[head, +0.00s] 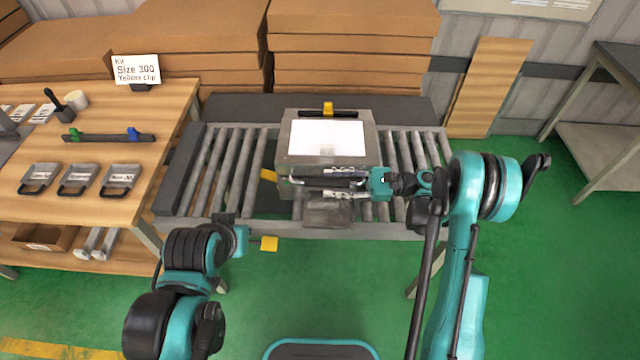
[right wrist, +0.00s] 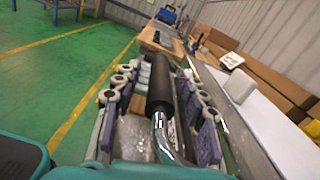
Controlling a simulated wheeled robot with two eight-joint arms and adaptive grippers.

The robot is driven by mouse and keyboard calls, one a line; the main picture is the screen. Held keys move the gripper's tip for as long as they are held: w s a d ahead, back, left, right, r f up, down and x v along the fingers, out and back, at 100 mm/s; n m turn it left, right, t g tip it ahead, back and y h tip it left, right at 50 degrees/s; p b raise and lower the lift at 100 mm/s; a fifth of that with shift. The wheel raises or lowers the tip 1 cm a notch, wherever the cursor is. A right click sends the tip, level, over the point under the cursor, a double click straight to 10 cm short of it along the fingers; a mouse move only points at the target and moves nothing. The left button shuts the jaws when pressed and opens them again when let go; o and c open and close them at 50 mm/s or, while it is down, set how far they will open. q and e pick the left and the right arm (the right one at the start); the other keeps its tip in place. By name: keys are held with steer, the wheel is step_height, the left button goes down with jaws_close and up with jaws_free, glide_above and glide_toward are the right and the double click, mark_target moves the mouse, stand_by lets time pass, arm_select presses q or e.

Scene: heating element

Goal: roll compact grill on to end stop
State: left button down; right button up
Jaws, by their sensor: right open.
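The compact grill (head: 290,158) is a grey box with a white sheet on top, standing on the roller conveyor (head: 207,165). A bar handle (head: 343,184) runs along its front. My right gripper (head: 362,186) is at the right part of that handle. In the right wrist view the handle (right wrist: 160,95) runs between the two open fingers of my right gripper (right wrist: 160,110). The fingers lie on both sides of it, and I cannot tell whether they touch it. My left arm is low at the left; its gripper (head: 238,240) is small and its jaws are unclear.
A yellow block (head: 269,243) shows below the conveyor front, and another yellow piece (head: 328,108) stands behind the grill. A wooden table (head: 100,160) with handled plates is at the left. Stacked brown boards (head: 350,50) stand behind. Rollers are clear on both sides of the grill.

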mark_target(321, 183)
arm_select(q)
steer(key=shift+f+b, duration=0.3)
steer(key=shift+f, duration=0.15)
arm_select(e)
steer(key=shift+a, duration=1.75)
jaws_close()
steer(key=shift+a, duration=0.1)
